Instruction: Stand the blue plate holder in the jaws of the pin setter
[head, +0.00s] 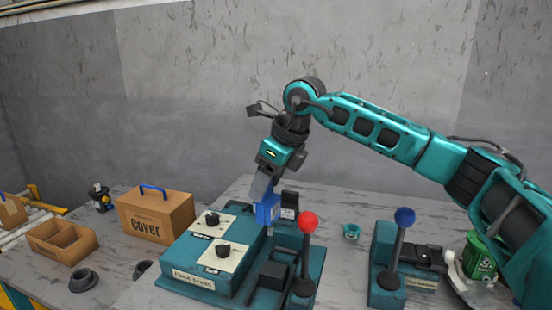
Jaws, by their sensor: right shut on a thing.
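My right gripper (263,188) points down, shut on a blue block-like piece, the blue plate holder (267,210). The gripper and holder are over the right side of the teal machine labelled "Plate press" (193,281), behind its red-balled lever. I cannot tell whether the holder touches the machine. A second teal machine (384,285) with a blue-balled lever and dark jaw-like parts (424,257) stands at the right; its front label is too small to read, so I cannot confirm that it is the pin setter. My left gripper is out of view.
The red-balled lever (307,240) rises close in front of the holder. A small teal ring (351,231) lies between the machines. A green motor-like part (479,258) is at the right.

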